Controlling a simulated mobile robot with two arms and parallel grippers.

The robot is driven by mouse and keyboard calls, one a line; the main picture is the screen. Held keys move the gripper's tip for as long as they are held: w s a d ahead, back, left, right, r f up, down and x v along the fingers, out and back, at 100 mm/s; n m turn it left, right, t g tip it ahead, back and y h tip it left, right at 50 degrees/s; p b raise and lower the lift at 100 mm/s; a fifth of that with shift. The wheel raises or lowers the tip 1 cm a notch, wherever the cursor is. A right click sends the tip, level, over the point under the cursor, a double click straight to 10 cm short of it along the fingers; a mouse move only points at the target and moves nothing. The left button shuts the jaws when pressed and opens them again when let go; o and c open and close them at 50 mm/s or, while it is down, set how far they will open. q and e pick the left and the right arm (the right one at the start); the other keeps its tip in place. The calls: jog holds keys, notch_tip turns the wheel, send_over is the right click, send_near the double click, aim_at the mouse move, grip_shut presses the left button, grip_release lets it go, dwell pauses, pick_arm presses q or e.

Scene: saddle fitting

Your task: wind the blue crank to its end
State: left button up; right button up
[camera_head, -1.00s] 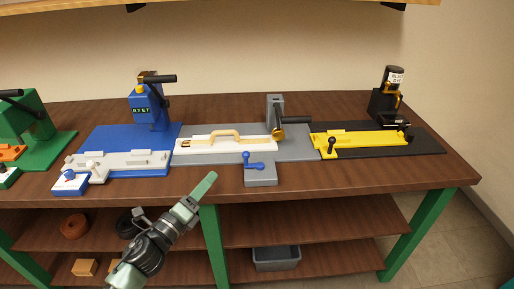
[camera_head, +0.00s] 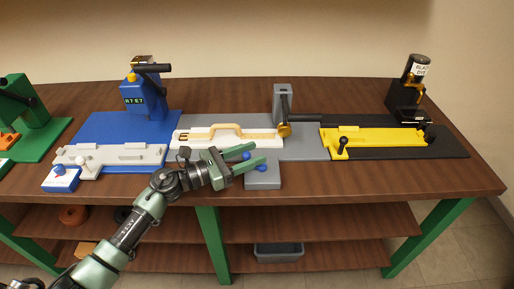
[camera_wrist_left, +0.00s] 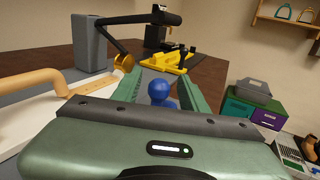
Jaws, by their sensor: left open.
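The blue crank (camera_head: 262,168) is on the grey fixture's front block (camera_head: 263,183), partly hidden behind my left gripper in the head view. My left gripper (camera_head: 258,155) is open, its two green fingers pointing right over the crank. In the left wrist view the crank's round blue knob (camera_wrist_left: 163,88) shows between the spread fingers (camera_wrist_left: 168,92). I cannot tell whether either finger touches it. My right gripper is not in view.
On the grey fixture lies a white slide with a tan handle (camera_head: 226,129); a grey post with a black lever (camera_head: 284,108) stands behind. A blue station (camera_head: 145,100) is left, a yellow-and-black one (camera_head: 375,140) right. The table's front edge (camera_head: 350,194) is bare.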

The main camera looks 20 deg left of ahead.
pick_arm(q)
jog(key=shift+w+d, duration=0.4)
jog(key=shift+w, duration=0.15)
jog(key=shift+w+d, duration=0.15)
jog(key=shift+d, duration=0.1)
grip_shut()
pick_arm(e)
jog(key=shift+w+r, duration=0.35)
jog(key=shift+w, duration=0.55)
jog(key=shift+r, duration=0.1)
